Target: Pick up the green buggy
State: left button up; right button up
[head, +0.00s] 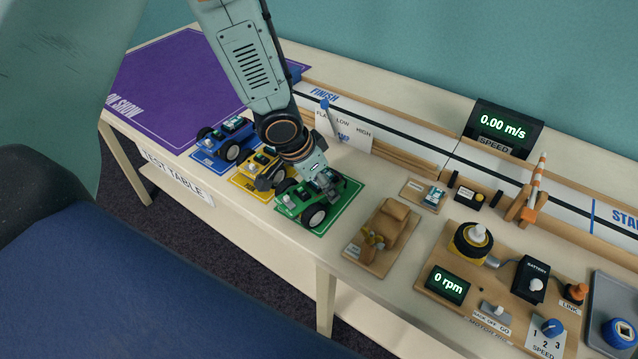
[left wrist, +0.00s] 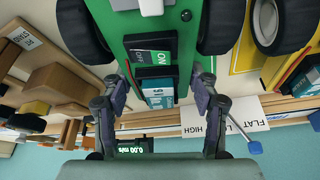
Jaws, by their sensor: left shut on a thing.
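The green buggy (head: 309,203) has black wheels and sits over its green mat (head: 348,203) near the front edge of the table. My left gripper (head: 328,187) reaches down onto it from above and is shut on it. I cannot tell whether the wheels touch the mat. My right gripper is not in view.
The yellow buggy (head: 256,166) stands close on the left, partly behind my arm, with the blue buggy (head: 225,140) beyond it. A wooden tray (head: 360,262) with a tan block is close on the right. A track (head: 410,125) with wooden rails runs behind.

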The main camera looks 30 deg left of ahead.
pick_arm(q)
notch_tip(320, 180, up, 10)
jog(key=p, duration=0.8)
jog(key=shift+d+f, duration=0.1)
jog(key=shift+s+d+n, duration=0.1)
jog(key=shift+s+n, duration=0.05)
jog(key=shift+n, duration=0.25)
jog(key=shift+s+d+f, duration=0.15)
jog(key=shift+s+d, duration=0.15)
jog(key=shift+s, duration=0.25)
jog(key=s+d+r+m+b, duration=0.1)
jog(key=s+d+r+b, duration=0.2)
jog(key=s+d+b, duration=0.2)
jog(key=shift+s+r+b, duration=0.2)
jog(key=shift+s+b, duration=0.2)
jog(key=shift+s, duration=0.1)
